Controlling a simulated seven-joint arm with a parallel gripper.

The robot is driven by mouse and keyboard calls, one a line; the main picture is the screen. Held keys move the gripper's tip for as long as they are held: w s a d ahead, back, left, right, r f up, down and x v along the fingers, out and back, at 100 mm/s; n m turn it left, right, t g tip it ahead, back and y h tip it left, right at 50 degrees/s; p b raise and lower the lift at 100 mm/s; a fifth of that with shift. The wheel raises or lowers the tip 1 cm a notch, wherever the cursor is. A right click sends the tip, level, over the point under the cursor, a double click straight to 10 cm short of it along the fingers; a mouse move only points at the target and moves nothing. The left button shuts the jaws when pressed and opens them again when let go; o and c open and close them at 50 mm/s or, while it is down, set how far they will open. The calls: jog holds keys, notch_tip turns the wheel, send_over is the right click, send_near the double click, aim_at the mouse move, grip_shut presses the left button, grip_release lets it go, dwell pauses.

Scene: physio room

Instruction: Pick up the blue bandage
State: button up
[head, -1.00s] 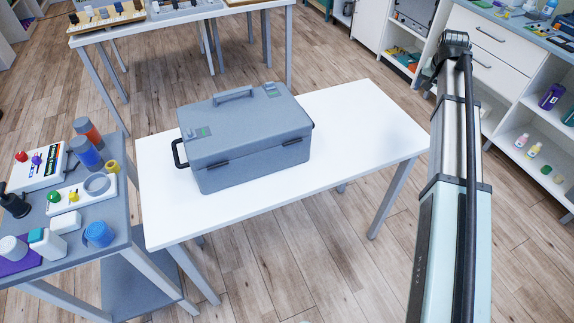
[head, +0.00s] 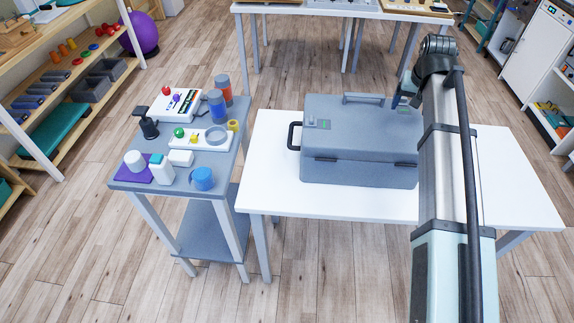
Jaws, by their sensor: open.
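A short, bright blue roll (head: 202,179), which looks like the blue bandage, lies at the front right corner of the grey side table (head: 180,97) in the head view. Its light round end faces left. My arm (head: 440,170) rises on the right side of the head view, well apart from the roll. My gripper does not show clearly; the upper arm and elbow hide what lies beyond.
A white table (head: 275,200) bears a large grey case (head: 355,140) right of the side table. Floor in front is clear.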

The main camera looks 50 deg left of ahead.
jog(key=s+a+n, duration=0.1)
jog(key=s+a, duration=0.2)
jog(key=s, duration=0.1)
jog(key=s+a+n, duration=0.1)
jog(key=s+a, duration=0.3)
jog(key=s, duration=0.1)
jog(key=s+a+n, duration=0.1)
jog(key=s+a, duration=0.3)
jog(key=shift+s+r+g, duration=0.15)
jog(key=shift+r+g, duration=0.25)
jog(key=s+a+n, duration=0.3)
jog(key=s+a, duration=0.4)
jog(key=s, duration=0.6)
jog(key=n+g, duration=0.2)
jog(key=n, duration=0.3)
send_over(202, 174)
notch_tip(202, 174, down, 6)
jog(key=shift+w+f, duration=0.1)
jog(key=shift+w, duration=0.05)
jog(key=shift+f, duration=2.6)
jog(key=shift+c, duration=0.3)
jog(key=c, duration=1.1)
